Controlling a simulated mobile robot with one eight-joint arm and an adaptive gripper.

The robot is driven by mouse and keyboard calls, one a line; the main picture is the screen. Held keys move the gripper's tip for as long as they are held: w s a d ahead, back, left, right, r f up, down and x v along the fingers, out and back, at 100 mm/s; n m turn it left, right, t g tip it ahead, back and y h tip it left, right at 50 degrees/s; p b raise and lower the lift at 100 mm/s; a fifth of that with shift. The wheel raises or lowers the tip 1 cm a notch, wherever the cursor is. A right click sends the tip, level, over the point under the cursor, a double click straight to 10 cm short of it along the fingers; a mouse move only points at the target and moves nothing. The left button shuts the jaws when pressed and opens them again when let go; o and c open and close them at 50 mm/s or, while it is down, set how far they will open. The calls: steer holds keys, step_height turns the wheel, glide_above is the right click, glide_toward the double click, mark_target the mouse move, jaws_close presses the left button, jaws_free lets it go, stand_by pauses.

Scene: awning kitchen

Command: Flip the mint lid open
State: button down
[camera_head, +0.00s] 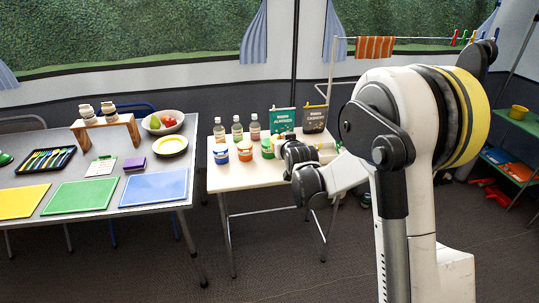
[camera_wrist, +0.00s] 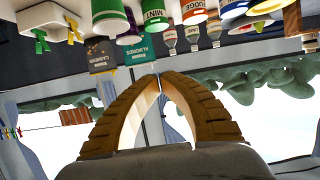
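The mint tub (camera_wrist: 154,12), with a green MINT label, shows upside down at the top edge of the wrist view. In the head view a green-banded tub (camera_head: 267,149) on the small white table looks like the same one. How its lid sits is too small to tell. My gripper (camera_wrist: 157,77) has its two curved brown fingers together at the tips, with nothing between them. It is apart from the tub, which appears beyond the fingertips. In the head view my arm reaches over the table's right side, and the fingers cannot be made out.
A fudge tub (camera_wrist: 193,12) stands beside the mint tub, with bottles (camera_head: 237,130) behind. The almonds packet (camera_head: 282,121) and cashews packet (camera_head: 314,119) stand at the back. A green cup (camera_wrist: 109,16) and a white tray with clips (camera_wrist: 38,22) are close by.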

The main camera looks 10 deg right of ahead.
steer(key=w+f+t, duration=0.1)
steer(key=w+f, duration=0.4)
steer(key=f, duration=0.2)
steer(key=t, duration=0.2)
glide_toward(270, 150)
steer(key=shift+r, duration=0.25)
steer(key=shift+w+f, duration=0.1)
steer(key=shift+w, duration=0.05)
steer(key=shift+w+f, duration=0.15)
steer(key=shift+w, duration=1.75)
steer(key=shift+w+f, duration=0.2)
steer(key=shift+w, duration=1.7)
steer(key=shift+s, duration=0.15)
steer(key=shift+s, duration=0.9)
steer(key=shift+f, duration=0.1)
